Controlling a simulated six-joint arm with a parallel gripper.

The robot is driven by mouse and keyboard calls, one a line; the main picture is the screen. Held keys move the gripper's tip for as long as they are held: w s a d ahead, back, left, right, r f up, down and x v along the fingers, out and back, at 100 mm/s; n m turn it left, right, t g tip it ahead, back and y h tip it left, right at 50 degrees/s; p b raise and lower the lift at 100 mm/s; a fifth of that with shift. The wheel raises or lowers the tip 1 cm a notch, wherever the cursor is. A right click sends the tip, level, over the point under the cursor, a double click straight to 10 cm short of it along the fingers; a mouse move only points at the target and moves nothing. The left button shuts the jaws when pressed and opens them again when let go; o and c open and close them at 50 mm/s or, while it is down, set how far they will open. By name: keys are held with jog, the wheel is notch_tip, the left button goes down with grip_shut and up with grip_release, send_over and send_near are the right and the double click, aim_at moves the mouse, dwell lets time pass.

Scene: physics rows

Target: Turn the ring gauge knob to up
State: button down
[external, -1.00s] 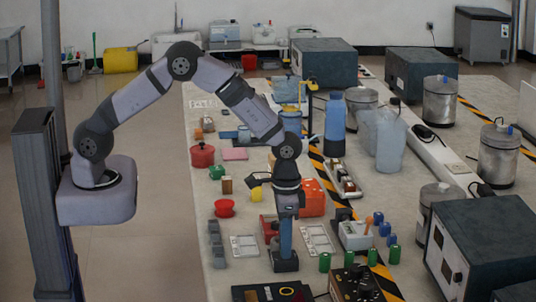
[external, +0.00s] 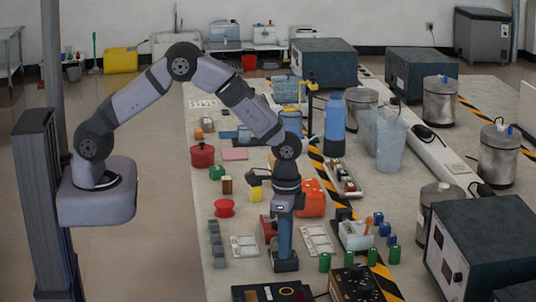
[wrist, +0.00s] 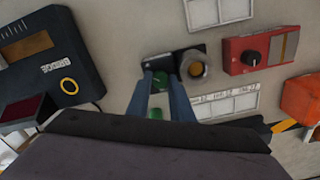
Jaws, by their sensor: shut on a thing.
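The ring gauge (wrist: 193,68) shows in the wrist view as a dark plate with a pale ring on its right part. A green knob (wrist: 161,79) sits on the plate's left part. My gripper (wrist: 163,82) has its two blue fingers on either side of this knob and is shut on it. The fingers hide part of the knob, and its pointing direction cannot be made out. In the external view my gripper (external: 285,256) points straight down at the dark gauge (external: 286,266), low on the table.
A red box with a black knob (wrist: 250,58) stands beside the gauge. White frames (external: 317,240) lie on both sides. A dark device with a yellow ring (wrist: 68,87) is on the other side.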

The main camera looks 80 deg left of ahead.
jog(key=c, duration=1.6)
grip_release()
jog(key=shift+o, duration=0.2)
